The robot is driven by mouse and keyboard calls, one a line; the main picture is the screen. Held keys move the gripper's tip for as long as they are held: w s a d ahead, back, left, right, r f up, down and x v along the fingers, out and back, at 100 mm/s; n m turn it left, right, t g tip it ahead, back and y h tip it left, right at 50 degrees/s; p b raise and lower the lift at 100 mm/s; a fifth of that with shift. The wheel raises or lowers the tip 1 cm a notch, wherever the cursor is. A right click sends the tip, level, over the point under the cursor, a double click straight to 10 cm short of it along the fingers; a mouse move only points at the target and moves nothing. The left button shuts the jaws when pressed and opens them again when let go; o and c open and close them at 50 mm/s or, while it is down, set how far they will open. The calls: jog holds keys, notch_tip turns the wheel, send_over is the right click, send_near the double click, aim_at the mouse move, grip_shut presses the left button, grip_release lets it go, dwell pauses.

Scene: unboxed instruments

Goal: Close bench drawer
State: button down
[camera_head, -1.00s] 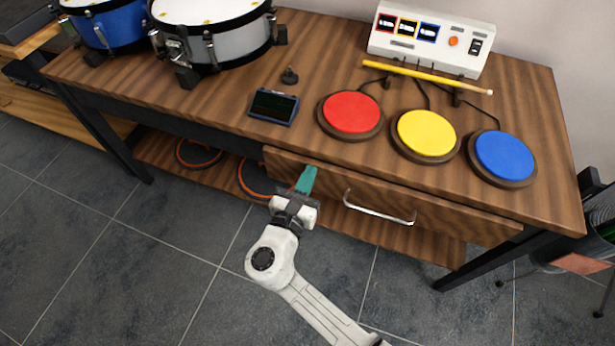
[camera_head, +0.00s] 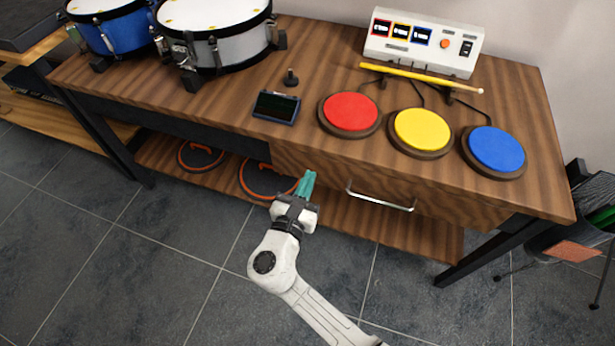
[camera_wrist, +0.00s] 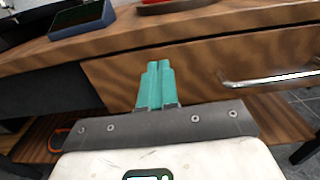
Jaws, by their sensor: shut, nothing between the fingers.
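The bench drawer (camera_head: 331,179) has a brown wood front under the striped wooden bench top (camera_head: 330,50). Its front sits flush or nearly flush below the bench's front edge. A curved metal handle (camera_head: 380,202) is on the front, and it also shows at the right of the wrist view (camera_wrist: 270,79). My gripper (camera_head: 308,177) has teal fingers, shut together and empty. They point at the drawer front, left of the handle. In the wrist view the fingertips (camera_wrist: 158,66) overlap the wood front (camera_wrist: 205,68); I cannot tell whether they touch it.
Red (camera_head: 350,112), yellow (camera_head: 421,129) and blue (camera_head: 496,148) pads, a dark small screen (camera_head: 276,106) and a white control box (camera_head: 425,42) stand on the bench. Drums are at the left. A lower shelf (camera_head: 220,180) holds orange-rimmed rings. The tiled floor (camera_head: 130,270) in front is clear.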

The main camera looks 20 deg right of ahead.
jog(key=p+v, duration=0.1)
jog(key=v, duration=0.9)
jog(key=s+d+f+m+g, duration=0.2)
jog(key=d+m+g, duration=0.25)
jog(key=d, duration=0.25)
jog(key=s+d+f+m+g, duration=0.2)
jog(key=s+d+m+g, duration=0.1)
jog(key=d+m, duration=0.35)
jog(key=s+d+f+m+g+y, duration=0.3)
jog(key=s+d+m+g+y, duration=0.25)
jog(key=s+d+m, duration=0.5)
jog(key=s+a+r+m+y, duration=0.2)
jog(key=s+m+y, duration=0.3)
jog(key=s+m, duration=0.2)
notch_tip(320, 180, up, 14)
jog(key=p, duration=1.4)
jog(key=shift+a+r+m+g, duration=0.15)
jog(key=shift+a+m+g, duration=0.15)
jog(key=shift+a+m, duration=0.1)
